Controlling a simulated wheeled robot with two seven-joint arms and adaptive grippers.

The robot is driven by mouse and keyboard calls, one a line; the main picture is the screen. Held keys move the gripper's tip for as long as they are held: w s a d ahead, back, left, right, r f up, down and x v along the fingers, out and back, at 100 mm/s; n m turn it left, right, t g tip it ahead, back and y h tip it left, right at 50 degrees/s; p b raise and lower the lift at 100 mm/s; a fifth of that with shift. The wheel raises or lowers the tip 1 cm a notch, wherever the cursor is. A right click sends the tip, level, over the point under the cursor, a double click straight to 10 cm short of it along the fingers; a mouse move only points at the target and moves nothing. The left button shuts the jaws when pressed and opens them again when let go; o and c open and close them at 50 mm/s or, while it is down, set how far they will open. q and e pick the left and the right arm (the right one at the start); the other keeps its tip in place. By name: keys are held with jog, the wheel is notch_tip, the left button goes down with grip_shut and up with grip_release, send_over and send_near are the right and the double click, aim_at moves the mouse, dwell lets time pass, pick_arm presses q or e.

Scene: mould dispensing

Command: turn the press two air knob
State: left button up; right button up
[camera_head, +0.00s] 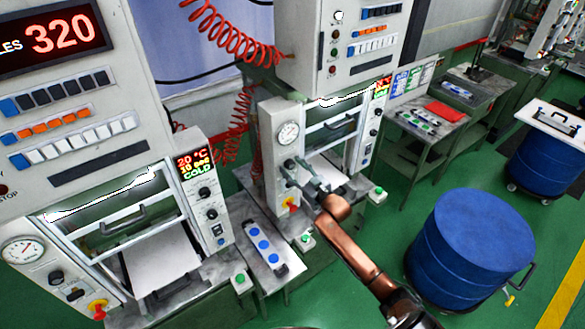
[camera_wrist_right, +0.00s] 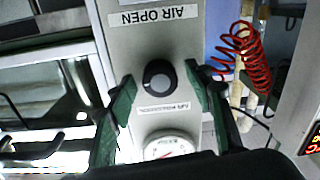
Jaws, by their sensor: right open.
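Press two stands at the middle of the head view, with a pale side panel (camera_head: 270,124) that carries a round gauge (camera_head: 288,133). In the right wrist view a black round air knob (camera_wrist_right: 158,77) with a light pointer mark sits on the panel, between an "AIR OPEN" label (camera_wrist_right: 153,17) and the gauge (camera_wrist_right: 169,147). My right gripper (camera_wrist_right: 159,75) is open, with one green finger on each side of the knob. Whether the fingers touch it I cannot tell. In the head view my right gripper (camera_head: 305,176) is at the panel. My left gripper is not in view.
A red-yellow knob (camera_head: 292,204) sits low on the panel, below my gripper. Red coiled hoses (camera_head: 240,115) hang beside press two. Another press with its own gauge (camera_head: 22,250) is at left. A blue drum (camera_head: 470,245) stands on the green floor at right.

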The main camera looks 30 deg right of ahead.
jog(key=shift+s, duration=0.1)
jog(key=s+d, duration=0.1)
jog(key=s, duration=1)
jog(key=shift+s+d, duration=0.15)
jog(key=shift+s, duration=0.25)
jog(key=shift+f, duration=0.15)
